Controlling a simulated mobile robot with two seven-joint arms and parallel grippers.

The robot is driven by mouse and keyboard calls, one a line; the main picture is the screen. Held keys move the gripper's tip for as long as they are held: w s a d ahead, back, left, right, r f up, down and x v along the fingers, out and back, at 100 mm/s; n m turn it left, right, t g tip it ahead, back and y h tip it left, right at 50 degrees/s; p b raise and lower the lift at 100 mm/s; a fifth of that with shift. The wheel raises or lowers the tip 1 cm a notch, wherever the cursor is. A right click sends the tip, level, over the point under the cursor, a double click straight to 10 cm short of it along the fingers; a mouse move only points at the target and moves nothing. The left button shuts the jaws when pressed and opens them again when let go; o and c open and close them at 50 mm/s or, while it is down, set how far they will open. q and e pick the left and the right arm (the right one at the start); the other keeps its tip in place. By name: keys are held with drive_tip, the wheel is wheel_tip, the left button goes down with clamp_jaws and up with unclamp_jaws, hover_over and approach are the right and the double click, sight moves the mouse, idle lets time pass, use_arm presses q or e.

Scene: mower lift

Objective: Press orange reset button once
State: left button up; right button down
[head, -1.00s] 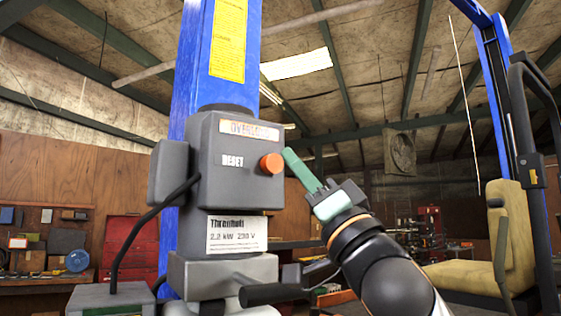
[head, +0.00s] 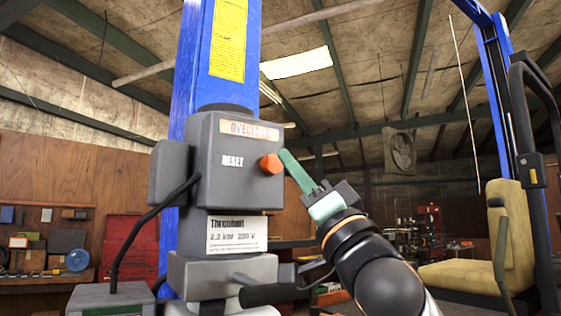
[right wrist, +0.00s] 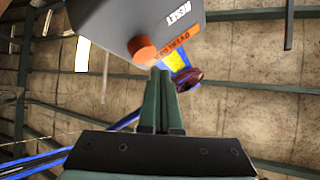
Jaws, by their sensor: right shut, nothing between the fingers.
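The orange reset button (head: 271,164) sticks out of the right part of the grey control box (head: 236,190), beside the word RESET. In the right wrist view the button (right wrist: 142,49) shows just above and left of the fingertips. My right gripper (head: 283,155) is shut and empty, its green fingers together. Its tips are close to the button's right side in the head view; I cannot tell whether they touch it. In the right wrist view the gripper (right wrist: 159,72) points up toward the box. My left gripper is not in view.
The box is mounted on a blue column (head: 218,60). A black lever handle (head: 272,294) and a black cable (head: 135,232) are below and left of the box. A yellow seat (head: 487,250) stands at right. The space right of the button is open around my arm.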

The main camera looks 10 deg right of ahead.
drive_tip(key=shift+w+a, duration=0.2)
drive_tip(key=shift+w, duration=0.4)
idle(0.4)
drive_tip(key=shift+s, duration=0.1)
idle(0.3)
drive_tip(key=shift+s+d, duration=0.35)
drive_tip(key=shift+s, duration=0.5)
drive_tip(key=s, duration=0.1)
drive_tip(key=s+d+b, duration=0.1)
drive_tip(key=s, duration=0.2)
drive_tip(key=shift+s+d, duration=0.35)
drive_tip(key=shift+s, duration=0.05)
idle(0.5)
